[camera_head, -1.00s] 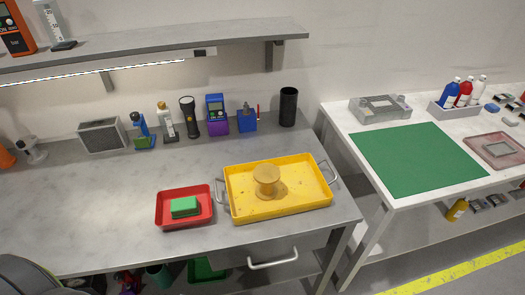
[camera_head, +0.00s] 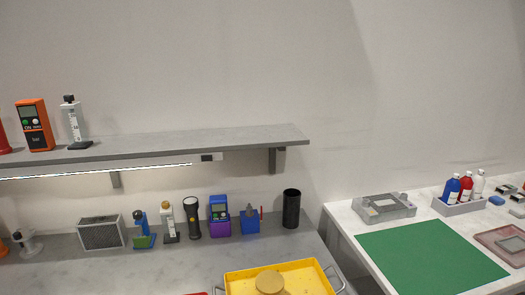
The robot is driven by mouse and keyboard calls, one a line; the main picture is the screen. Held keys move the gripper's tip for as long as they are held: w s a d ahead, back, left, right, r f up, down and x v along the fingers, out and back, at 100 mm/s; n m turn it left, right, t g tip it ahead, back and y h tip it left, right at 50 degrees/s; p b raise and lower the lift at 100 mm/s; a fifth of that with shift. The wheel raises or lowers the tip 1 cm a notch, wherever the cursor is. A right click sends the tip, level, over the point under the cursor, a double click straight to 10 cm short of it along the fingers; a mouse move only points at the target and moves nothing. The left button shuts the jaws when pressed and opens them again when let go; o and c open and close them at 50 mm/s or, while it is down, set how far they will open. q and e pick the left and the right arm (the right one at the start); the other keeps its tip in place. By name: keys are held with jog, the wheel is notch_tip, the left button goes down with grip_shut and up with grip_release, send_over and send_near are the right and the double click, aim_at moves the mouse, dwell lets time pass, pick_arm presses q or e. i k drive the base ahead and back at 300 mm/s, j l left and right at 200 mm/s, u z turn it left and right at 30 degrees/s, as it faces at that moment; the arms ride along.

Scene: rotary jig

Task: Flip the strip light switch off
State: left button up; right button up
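The strip light (camera_head: 100,172) runs along the underside of the grey wall shelf (camera_head: 180,146) and is lit white. At its right end, under the shelf, is a small dark box with a lighter part, which looks like the switch (camera_head: 211,157). Its lever position is too small to tell. Neither of my grippers is in view.
Below the shelf, a speaker-like grey box (camera_head: 101,232), a black flashlight (camera_head: 193,217), a blue and purple device (camera_head: 219,215) and a black cup (camera_head: 291,208) stand along the wall. A yellow tray (camera_head: 310,277) is at the front. A shelf bracket (camera_head: 276,160) is right of the switch.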

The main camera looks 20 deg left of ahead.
aim_at(205, 159)
jog(key=u, duration=0.75)
jog(key=i+j+u, duration=0.2)
jog(key=u, duration=0.25)
jog(key=i+j+u, duration=0.2)
jog(key=u, duration=0.25)
jog(key=k+l, duration=0.4)
